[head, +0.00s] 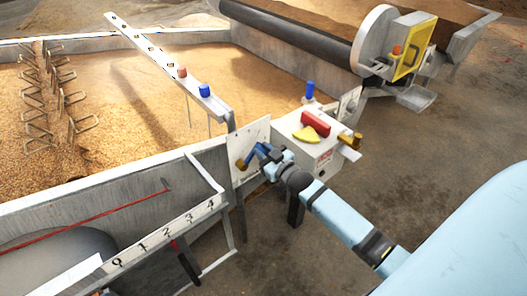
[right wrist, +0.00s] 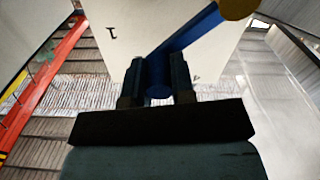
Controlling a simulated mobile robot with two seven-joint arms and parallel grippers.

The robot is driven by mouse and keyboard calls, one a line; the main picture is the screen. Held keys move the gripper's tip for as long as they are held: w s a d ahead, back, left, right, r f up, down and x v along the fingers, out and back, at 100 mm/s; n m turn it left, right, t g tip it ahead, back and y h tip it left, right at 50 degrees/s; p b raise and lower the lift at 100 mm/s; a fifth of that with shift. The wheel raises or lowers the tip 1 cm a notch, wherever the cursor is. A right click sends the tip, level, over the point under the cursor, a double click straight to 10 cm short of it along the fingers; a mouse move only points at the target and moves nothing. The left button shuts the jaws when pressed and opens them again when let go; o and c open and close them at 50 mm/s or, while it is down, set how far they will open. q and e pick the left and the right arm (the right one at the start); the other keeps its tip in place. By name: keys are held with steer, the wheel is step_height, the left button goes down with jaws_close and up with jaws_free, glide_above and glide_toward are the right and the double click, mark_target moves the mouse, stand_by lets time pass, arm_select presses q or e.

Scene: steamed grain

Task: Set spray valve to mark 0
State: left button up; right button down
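The spray valve appears to be the blue lever with a brass end (head: 241,164) on a white marked plate (head: 248,140), beside the trough corner. My right gripper (head: 264,152) is at this lever. In the right wrist view, the blue lever (right wrist: 190,35) lies between the two dark fingers of my right gripper (right wrist: 158,82), which look closed on it. The lever slants up right to its brass end (right wrist: 236,6). The white plate (right wrist: 125,15) behind shows a 1 and part of another mark; I cannot read the lever's setting. My left gripper is out of view.
A white control box (head: 315,150) with red and yellow handles stands right of the plate. A numbered strip (head: 165,232) runs along the front trough wall. A long rail (head: 160,55) with coloured knobs crosses the grain bed (head: 130,100). Bare floor lies at front right.

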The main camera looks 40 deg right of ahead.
steer(key=shift+d+f+m+p, duration=0.1)
steer(key=shift+d+m+p, duration=0.05)
steer(key=shift+m+p, duration=0.2)
steer(key=shift+d+f+m+p, duration=0.35)
steer(key=shift+m+p, duration=0.15)
steer(key=shift+m, duration=0.15)
steer(key=shift+d+f+m+p, duration=0.2)
steer(key=shift+f+m+p, duration=0.2)
steer(key=shift+m, duration=0.2)
arm_select(q)
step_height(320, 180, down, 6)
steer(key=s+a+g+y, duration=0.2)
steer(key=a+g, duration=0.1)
steer(key=shift+p, duration=0.4)
arm_select(e)
steer(key=shift+d+f+m, duration=0.25)
steer(key=shift+f+m, duration=0.8)
steer(key=shift+m, duration=0.45)
steer(key=shift+d+f+m, duration=0.25)
steer(key=shift+f+m, duration=0.75)
steer(key=shift+m, duration=0.5)
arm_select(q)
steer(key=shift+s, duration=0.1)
